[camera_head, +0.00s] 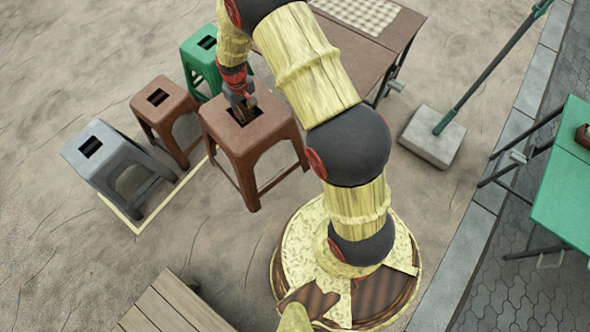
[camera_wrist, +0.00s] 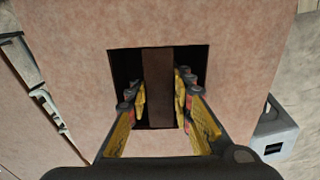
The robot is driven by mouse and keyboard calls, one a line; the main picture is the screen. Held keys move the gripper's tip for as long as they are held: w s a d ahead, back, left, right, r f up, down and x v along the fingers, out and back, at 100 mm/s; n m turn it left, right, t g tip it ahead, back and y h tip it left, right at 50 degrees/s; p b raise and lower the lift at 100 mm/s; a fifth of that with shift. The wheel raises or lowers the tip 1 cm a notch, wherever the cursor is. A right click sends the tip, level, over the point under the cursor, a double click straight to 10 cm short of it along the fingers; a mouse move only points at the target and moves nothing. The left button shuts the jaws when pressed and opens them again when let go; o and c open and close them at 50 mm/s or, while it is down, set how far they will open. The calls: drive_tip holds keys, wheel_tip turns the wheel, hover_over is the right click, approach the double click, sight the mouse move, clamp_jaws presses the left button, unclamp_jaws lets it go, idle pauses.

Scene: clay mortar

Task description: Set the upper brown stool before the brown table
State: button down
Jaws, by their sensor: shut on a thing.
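The held brown stool (camera_head: 244,128) is upright in the middle of the head view, in front of the brown table (camera_head: 331,59) and a little to its left. My gripper (camera_head: 241,103) reaches down to the slot in its seat. In the wrist view my gripper (camera_wrist: 160,97) has its yellow-padded fingers on both sides of the bar in the slot of the stool seat (camera_wrist: 75,75), shut on it. I cannot tell if the stool's feet touch the ground. A second brown stool (camera_head: 163,109) stands to its left.
A grey stool (camera_head: 112,158) stands at the left by a yellow floor outline (camera_head: 172,200). A green stool (camera_head: 199,57) stands behind. A wooden platform (camera_head: 172,305) is at the lower left. A long-handled tool with a pale block (camera_head: 432,137) stands right of the brown table.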

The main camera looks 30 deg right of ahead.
wheel_tip(320, 180, down, 26)
drive_tip(key=s+d+n, duration=0.1)
drive_tip(key=s+n, duration=0.1)
drive_tip(key=s, duration=0.1)
drive_tip(key=s+d+f+b, duration=0.4)
drive_tip(key=s+d+f, duration=0.2)
drive_tip(key=d+f, duration=0.6)
drive_tip(key=shift+d+f, duration=0.3)
drive_tip(key=shift+f, duration=0.15)
drive_tip(key=shift+s+f+b, duration=0.1)
drive_tip(key=shift+f+b, duration=0.05)
drive_tip(key=shift+b, duration=0.2)
drive_tip(key=c, duration=1.6)
unclamp_jaws()
drive_tip(key=shift+s, duration=0.1)
drive_tip(key=shift+o, duration=0.2)
